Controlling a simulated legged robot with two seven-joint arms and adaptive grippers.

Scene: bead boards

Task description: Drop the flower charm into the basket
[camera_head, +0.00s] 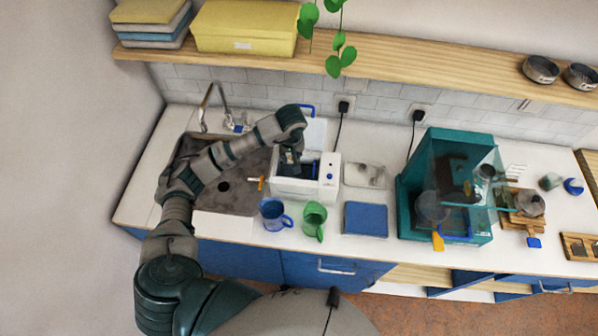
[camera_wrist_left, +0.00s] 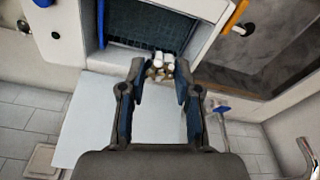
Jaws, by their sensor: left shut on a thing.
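My left gripper (camera_head: 290,156) is over the white machine (camera_head: 328,186) on the counter. In the left wrist view its fingertips (camera_wrist_left: 160,74) are shut on a small cluster of white and tan beads, the flower charm (camera_wrist_left: 161,64). The charm is too small to make out in the head view. A dark blue mesh basket (camera_wrist_left: 150,24) sits in the opening of the white machine, just beyond the charm in the wrist view. The charm shows at the basket's near edge; its exact height above it is hard to tell. My right gripper is not in view.
A blue mug (camera_head: 271,214) and a green mug (camera_head: 314,220) stand in front of the machine. A blue mat (camera_head: 366,219) and a teal cabinet (camera_head: 410,205) are to the right. The sink (camera_head: 235,192) is to the left, and a wooden shelf (camera_head: 380,68) runs above.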

